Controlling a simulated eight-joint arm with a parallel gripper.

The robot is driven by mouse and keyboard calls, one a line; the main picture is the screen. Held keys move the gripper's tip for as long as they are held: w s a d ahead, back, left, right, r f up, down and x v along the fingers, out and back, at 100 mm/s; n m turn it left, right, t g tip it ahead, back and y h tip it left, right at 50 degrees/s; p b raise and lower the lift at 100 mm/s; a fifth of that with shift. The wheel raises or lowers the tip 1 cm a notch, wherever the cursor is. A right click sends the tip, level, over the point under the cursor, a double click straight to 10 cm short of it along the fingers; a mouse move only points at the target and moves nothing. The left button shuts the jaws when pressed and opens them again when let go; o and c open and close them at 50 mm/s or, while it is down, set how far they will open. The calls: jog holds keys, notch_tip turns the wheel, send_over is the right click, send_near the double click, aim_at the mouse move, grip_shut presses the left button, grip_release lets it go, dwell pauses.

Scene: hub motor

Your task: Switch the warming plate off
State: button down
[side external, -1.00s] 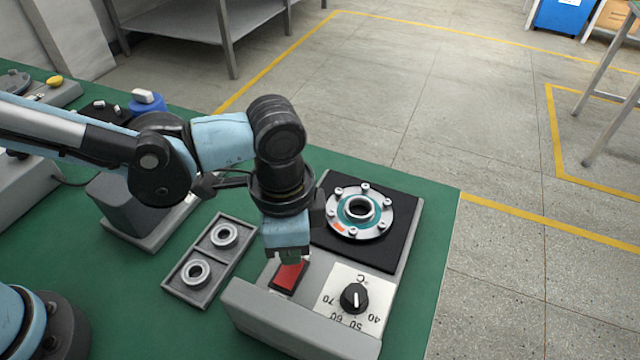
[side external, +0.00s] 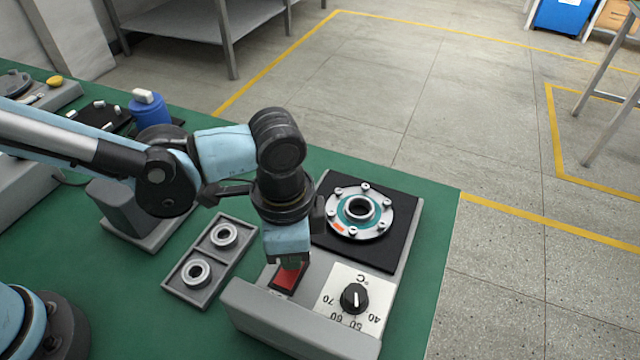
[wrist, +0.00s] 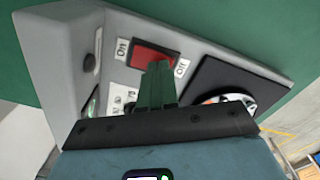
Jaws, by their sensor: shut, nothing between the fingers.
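The warming plate (side external: 252,307) is a grey box on the green bench, with a black heating pad (side external: 396,245) on top. Its red rocker switch (side external: 286,280) sits on the front left part. In the wrist view the red switch (wrist: 145,56) lies between an "On" label (wrist: 123,49) and an "Off" label (wrist: 182,67). My gripper (side external: 291,264) is shut and empty, pointing down over the switch. In the wrist view its fingertips (wrist: 159,68) overlap the switch edge toward "Off". Contact, and which way the rocker is tilted, I cannot tell.
A black temperature knob (side external: 354,297) on a white dial is right of the switch. A metal hub (side external: 337,215) with a teal ring sits on the pad. A grey tray (side external: 208,260) with two rings lies to the left. A blue container (side external: 150,112) stands farther back.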

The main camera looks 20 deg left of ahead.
jog(key=shift+f, duration=0.3)
jog(key=shift+r, duration=3.55)
jog(key=a+r+n+t, duration=0.1)
jog(key=a+n, duration=0.3)
jog(key=a, duration=0.5)
jog(key=w+a+n+t, duration=0.1)
jog(key=a+n+t, duration=0.2)
jog(key=a, duration=0.6)
jog(key=w+a+r+n+t, duration=0.1)
jog(key=a+n+t, duration=0.2)
jog(key=a, duration=0.6)
jog(key=shift+a+r+n, duration=0.3)
jog(key=shift+r+n, duration=0.05)
jog(key=shift+n, duration=0.65)
